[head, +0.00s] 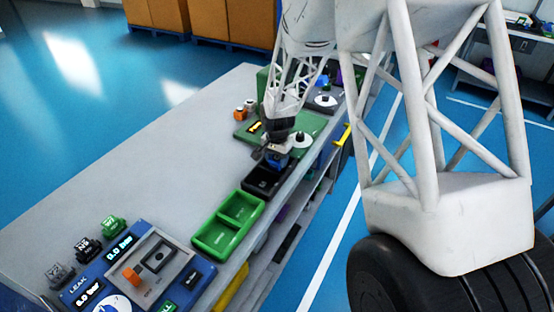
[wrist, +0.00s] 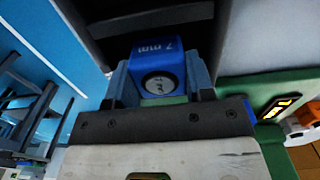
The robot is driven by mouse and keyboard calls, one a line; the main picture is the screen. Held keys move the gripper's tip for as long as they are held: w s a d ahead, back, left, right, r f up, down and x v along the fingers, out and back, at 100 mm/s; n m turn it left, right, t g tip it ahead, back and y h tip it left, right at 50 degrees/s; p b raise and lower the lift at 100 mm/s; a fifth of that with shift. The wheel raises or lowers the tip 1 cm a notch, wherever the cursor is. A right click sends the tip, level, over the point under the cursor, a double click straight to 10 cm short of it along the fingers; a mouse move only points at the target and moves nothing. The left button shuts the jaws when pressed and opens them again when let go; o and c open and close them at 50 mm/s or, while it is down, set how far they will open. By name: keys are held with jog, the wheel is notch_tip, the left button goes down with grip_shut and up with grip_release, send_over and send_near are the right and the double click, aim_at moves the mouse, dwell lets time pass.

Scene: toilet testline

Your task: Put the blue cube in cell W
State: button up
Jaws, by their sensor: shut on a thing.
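The blue cube (wrist: 158,62) sits between the two fingers of my gripper (wrist: 160,80) in the wrist view. It has "7 mm" printed on one face and a round grey disc on another. In the head view my gripper (head: 274,152) is over the far part of a black tray (head: 259,192), with the blue cube (head: 275,159) small below it. The dark tray also shows behind the cube in the wrist view (wrist: 150,17). I cannot tell how far the cube is above the tray floor. No letter W is readable on any cell.
A green two-compartment tray (head: 212,245) stands nearer than the black tray, apparently empty. A green panel (head: 247,131) lies beyond my gripper. The grey bench (head: 130,170) is clear at left.

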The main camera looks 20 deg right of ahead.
jog(key=shift+f, duration=0.2)
jog(key=o, duration=0.8)
jog(key=shift+c, duration=0.2)
notch_tip(320, 180, up, 12)
dwell(0.4)
jog(key=shift+r, duration=0.1)
dwell(0.4)
jog(key=shift+s, duration=0.1)
